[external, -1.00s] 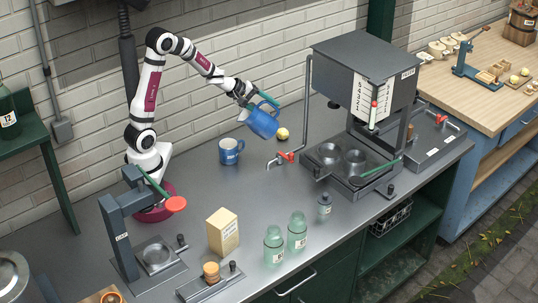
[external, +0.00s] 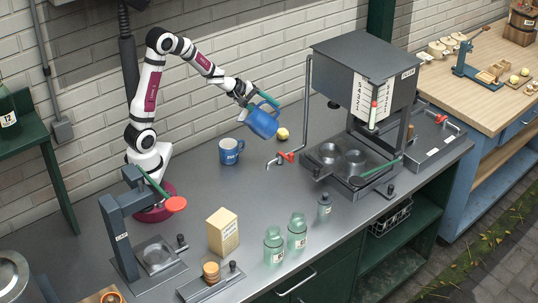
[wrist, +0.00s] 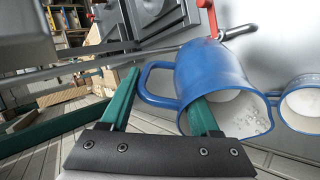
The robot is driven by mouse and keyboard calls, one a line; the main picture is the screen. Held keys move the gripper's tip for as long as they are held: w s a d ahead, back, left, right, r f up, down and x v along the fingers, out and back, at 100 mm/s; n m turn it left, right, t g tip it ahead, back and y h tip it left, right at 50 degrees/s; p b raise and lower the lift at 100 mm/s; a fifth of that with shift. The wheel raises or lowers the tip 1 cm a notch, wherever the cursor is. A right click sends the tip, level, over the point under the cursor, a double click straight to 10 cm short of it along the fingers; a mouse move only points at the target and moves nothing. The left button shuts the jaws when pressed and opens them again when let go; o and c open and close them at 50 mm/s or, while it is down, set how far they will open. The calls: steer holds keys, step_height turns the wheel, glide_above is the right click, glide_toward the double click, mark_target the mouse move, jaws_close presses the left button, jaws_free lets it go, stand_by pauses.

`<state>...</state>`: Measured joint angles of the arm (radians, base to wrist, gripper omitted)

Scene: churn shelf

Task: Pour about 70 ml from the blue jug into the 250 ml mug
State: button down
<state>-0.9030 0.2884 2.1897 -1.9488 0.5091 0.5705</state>
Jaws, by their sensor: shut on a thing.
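The blue jug (external: 263,123) is held in the air above the counter, tilted, up and to the right of the mug in the external view. My gripper (external: 262,98) is shut on its handle; in the wrist view the green fingers (wrist: 160,95) lie at the handle side of the jug (wrist: 212,68). Pale contents show inside the jug's mouth. The blue mug (external: 230,152) stands upright on the counter; it also shows at the right edge of the wrist view (wrist: 284,117), partly cut off, with a pale interior. I see no stream between them.
A red-handled tap (external: 285,157) on a pipe and a yellow ball (external: 282,134) are right of the mug. The grey machine (external: 365,80) stands further right. Glass jars (external: 297,232) and a cream block (external: 222,232) stand at the front.

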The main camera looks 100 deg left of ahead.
mark_target(276, 115)
steer(key=shift+w+a+f+g, duration=0.15)
steer(key=shift+w+f+g, duration=0.4)
steer(key=shift+g, duration=0.15)
steer(key=shift+w+a+f+g+h+b, duration=0.15)
steer(key=shift+w+f+g+h+b, duration=0.25)
steer(key=shift+w+f+g, duration=0.5)
steer(key=shift+w+a+f+g+h+b, duration=0.15)
steer(key=shift+w+f+g+b, duration=0.1)
steer(key=shift+w+f+g, duration=0.55)
steer(key=shift+w+a+f+g+h+b, duration=0.1)
steer(key=shift+w+f+g+h+b, duration=0.15)
steer(key=shift+f+g, duration=0.6)
steer(key=shift+w+a+f+g+h+b, duration=0.2)
steer(key=shift+w+f+g, duration=0.35)
steer(key=shift+g, duration=0.5)
steer(key=shift+r, duration=0.1)
